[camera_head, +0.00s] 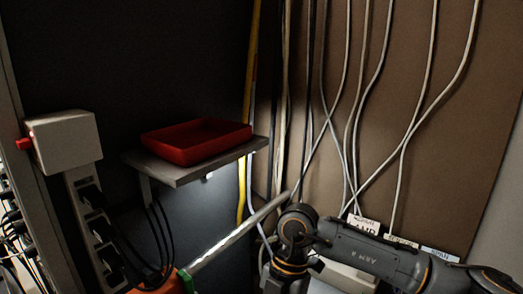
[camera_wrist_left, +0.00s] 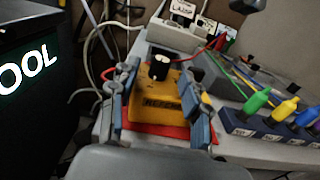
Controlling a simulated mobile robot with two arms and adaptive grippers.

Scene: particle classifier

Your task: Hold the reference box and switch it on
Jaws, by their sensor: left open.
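The yellow reference box (camera_wrist_left: 158,92) shows in the left wrist view, with a black knob (camera_wrist_left: 159,67) on top and partly hidden lettering on its near part. It sits over a red tray or mat (camera_wrist_left: 188,132) on a light table. My left gripper (camera_wrist_left: 160,78) is open, with one grey finger on each side of the box. I cannot tell whether the fingers touch it. The box and both grippers are out of sight in the head view; only a dark arm of mine shows at the lower right.
A red tray (camera_head: 196,141) lies on a small shelf (camera_head: 180,180) in the head view. A white box with a red button (camera_head: 24,143) stands left. Cables hang along the wall. Coloured plugs (camera_wrist_left: 256,102) stand right of the gripper; a dark bin (camera_wrist_left: 38,75) is left.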

